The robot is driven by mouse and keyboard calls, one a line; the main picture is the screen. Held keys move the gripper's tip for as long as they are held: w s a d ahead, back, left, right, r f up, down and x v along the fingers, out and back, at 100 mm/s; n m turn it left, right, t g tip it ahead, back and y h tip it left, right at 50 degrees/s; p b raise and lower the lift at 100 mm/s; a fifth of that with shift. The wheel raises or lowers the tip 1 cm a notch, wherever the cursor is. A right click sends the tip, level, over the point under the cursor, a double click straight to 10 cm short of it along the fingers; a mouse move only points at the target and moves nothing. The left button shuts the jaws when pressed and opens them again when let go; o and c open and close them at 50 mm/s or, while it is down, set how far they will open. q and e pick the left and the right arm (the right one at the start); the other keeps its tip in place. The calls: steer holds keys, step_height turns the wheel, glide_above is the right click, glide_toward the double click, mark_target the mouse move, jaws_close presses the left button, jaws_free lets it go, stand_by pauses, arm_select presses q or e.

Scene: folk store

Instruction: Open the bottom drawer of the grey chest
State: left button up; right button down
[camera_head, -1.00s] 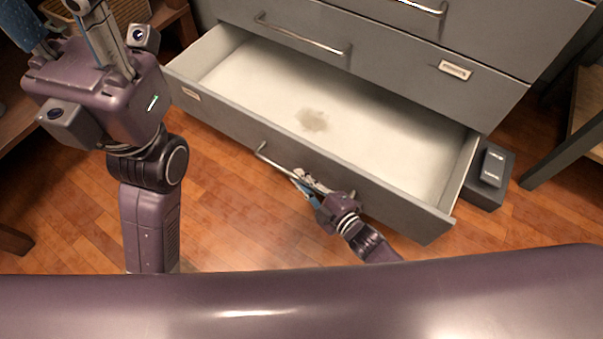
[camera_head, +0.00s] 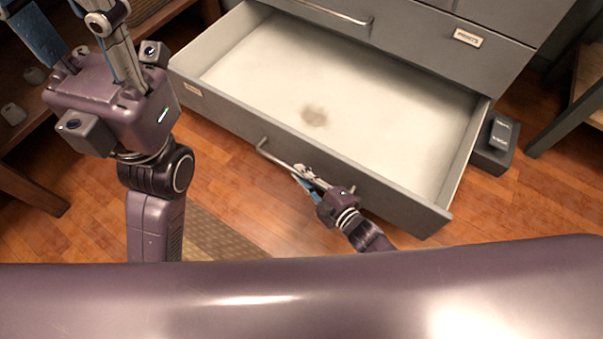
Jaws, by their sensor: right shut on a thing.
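The grey chest (camera_head: 430,40) stands at the top of the head view. Its bottom drawer (camera_head: 370,90) is pulled well out, with a pale, empty inside and a dark stain on its floor. A metal bar handle (camera_head: 277,156) runs along the drawer's front. My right gripper (camera_head: 305,174) is shut on the right part of this handle, in front of the drawer. My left gripper (camera_head: 85,20) is raised at the upper left, away from the chest; its fingers stand apart, with the tips cut off by the picture's top edge.
A dark box with a small item on it (camera_head: 497,140) lies on the floor at the drawer's right. A wooden shelf (camera_head: 35,190) stands at the left and a dark-framed stand (camera_head: 565,115) at the right. A woven mat (camera_head: 210,240) lies on the wooden floor.

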steer(key=shift+d, duration=0.1)
steer(key=c, duration=2)
jaws_free()
steer(key=shift+s, duration=0.1)
steer(key=v, duration=1.1)
steer(key=shift+s+d+r, duration=0.15)
steer(key=shift+s+d, duration=0.1)
steer(key=shift+s, duration=0.05)
